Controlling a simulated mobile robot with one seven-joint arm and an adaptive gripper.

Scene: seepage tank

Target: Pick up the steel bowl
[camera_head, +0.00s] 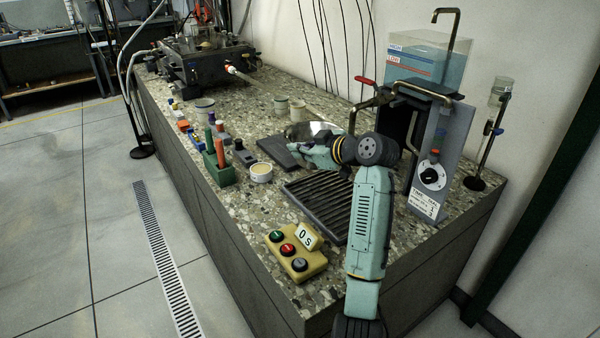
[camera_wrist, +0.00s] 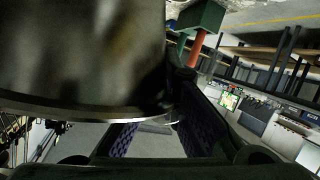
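The steel bowl (camera_head: 322,129) is shiny and round, on the counter's far side behind my gripper, which hides part of it. My gripper (camera_head: 297,142) is at the near left side of the bowl. In the wrist view the bowl (camera_wrist: 75,60) fills the upper left as a dark, curved metal wall with a bright rim. My gripper's two fingers (camera_wrist: 155,132) show below and beside the rim, with a clear gap between their ribbed pads. The bowl hides part of the fingers, so contact is not clear.
A black ribbed grate (camera_head: 325,205) lies in front of the gripper. A small white cup (camera_head: 261,173) and a green holder (camera_head: 218,172) with upright tools stand to the left. A yellow button box (camera_head: 295,257) is at the front. The tank stand (camera_head: 430,170) rises at right.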

